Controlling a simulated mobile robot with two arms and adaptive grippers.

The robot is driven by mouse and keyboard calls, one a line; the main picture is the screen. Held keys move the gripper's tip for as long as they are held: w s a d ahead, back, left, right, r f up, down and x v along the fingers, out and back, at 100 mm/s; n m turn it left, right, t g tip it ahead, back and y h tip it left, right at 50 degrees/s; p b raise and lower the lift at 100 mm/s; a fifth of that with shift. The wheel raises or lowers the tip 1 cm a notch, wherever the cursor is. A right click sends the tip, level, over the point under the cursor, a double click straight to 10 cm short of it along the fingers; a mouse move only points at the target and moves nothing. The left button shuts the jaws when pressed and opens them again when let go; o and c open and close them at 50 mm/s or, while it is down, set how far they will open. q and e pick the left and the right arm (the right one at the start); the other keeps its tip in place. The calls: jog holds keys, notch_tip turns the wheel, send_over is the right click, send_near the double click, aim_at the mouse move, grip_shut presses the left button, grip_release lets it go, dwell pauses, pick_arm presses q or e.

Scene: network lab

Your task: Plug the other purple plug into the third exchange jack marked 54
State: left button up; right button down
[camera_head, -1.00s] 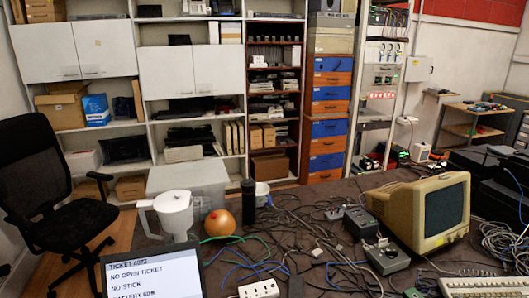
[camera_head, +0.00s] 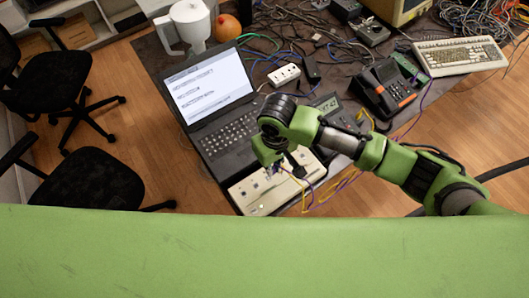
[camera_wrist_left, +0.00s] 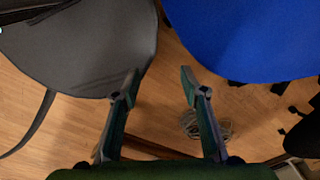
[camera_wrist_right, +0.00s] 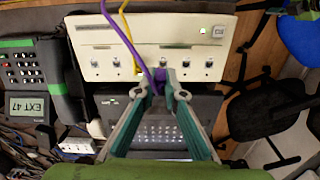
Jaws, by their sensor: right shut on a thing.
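The exchange (camera_head: 247,195) is a beige box in front of the laptop; my right gripper (camera_head: 276,166) is over it. In the right wrist view the exchange (camera_wrist_right: 110,35) shows a row of small jacks; their markings are too small to read. A yellow cable (camera_wrist_right: 130,45) runs to one jack. My right gripper (camera_wrist_right: 158,80) is shut on the purple plug (camera_wrist_right: 158,74), close to the jack row; a purple cable (camera_wrist_right: 122,32) rises from it. Whether the plug touches a jack cannot be told. My left gripper (camera_wrist_left: 161,80) is open and empty above the floor, seen only in its wrist view.
The open laptop (camera_head: 235,128) stands behind the exchange. Purple and yellow cables hang at the table edge. Chairs (camera_head: 85,180) stand at the left.

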aim_at(269, 180)
jog(key=shift+n, duration=0.4)
jog(key=f+b, duration=0.2)
jog(key=b, duration=0.1)
jog(key=a+f+b, duration=0.1)
jog(key=shift+w+a+f, duration=0.1)
jog(key=shift+w+f, duration=0.3)
pick_arm(q)
jog(key=shift+w+d+f+b, duration=0.15)
jog(key=shift+f+b, duration=0.3)
jog(key=shift+f, duration=0.85)
jog(key=shift+w+d+f+b, duration=0.1)
jog(key=shift+d+f+b, duration=0.25)
jog(key=shift+f, duration=0.9)
pick_arm(e)
jog(key=shift+f, duration=0.45)
pick_arm(q)
jog(key=shift+d, duration=0.15)
jog(key=shift+r, duration=0.25)
pick_arm(e)
jog(key=shift+p, duration=0.5)
pick_arm(q)
jog(key=shift+w+r, duration=0.1)
jog(key=shift+r, duration=0.2)
pick_arm(e)
jog(key=shift+f, duration=0.1)
pick_arm(q)
jog(key=shift+r, duration=0.15)
pick_arm(e)
jog(key=shift+f, duration=0.8)
